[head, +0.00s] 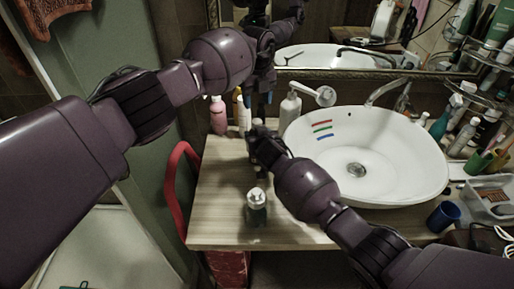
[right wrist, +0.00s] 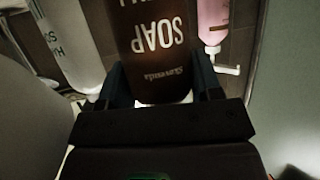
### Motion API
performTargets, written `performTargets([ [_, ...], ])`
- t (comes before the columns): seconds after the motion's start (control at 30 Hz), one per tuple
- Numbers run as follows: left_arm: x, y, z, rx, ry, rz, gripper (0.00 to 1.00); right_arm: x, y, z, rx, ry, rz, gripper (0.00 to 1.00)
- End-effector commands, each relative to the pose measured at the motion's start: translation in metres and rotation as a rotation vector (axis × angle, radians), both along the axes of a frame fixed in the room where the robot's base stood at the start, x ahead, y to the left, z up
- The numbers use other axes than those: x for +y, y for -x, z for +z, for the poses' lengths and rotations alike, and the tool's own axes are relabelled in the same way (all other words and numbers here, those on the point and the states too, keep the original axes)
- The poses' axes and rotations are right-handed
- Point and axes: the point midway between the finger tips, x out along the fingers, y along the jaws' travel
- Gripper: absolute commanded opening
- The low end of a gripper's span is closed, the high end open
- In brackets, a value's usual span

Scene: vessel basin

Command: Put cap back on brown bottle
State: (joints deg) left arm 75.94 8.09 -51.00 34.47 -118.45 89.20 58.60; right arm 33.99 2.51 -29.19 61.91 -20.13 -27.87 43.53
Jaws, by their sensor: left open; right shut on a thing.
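In the right wrist view the brown bottle (right wrist: 158,45), with white SOAP lettering, sits between the two fingers of my right gripper (right wrist: 162,85), which is shut on it. Its top is outside that view. In the head view my right gripper (head: 264,142) is over the counter, left of the basin, and largely hides the bottle. My left gripper (head: 259,88) is open, up near the mirror, above and behind the right one, with its fingers pointing down. I cannot make out the cap for certain in either view.
A pink bottle (head: 218,115) and a white pump bottle (head: 290,108) stand at the back. The counter's left front (head: 215,225) is clear.

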Motion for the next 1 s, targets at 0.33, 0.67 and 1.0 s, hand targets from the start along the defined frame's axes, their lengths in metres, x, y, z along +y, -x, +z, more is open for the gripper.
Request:
performTargets([
  [0.33,-0.001,0.001,-0.042,0.003,0.001,0.001,0.54,0.000,0.000,0.000,0.000,0.000,0.000,0.00],
  [0.67,-0.001,-0.001,-0.067,0.000,0.003,0.002,0.54,0.000,0.000,0.000,0.000,0.000,0.000,0.00],
  [1.0,0.000,0.000,-0.078,0.000,0.001,-0.001,0.54,0.000,0.000,0.000,0.000,0.000,0.000,0.00],
])
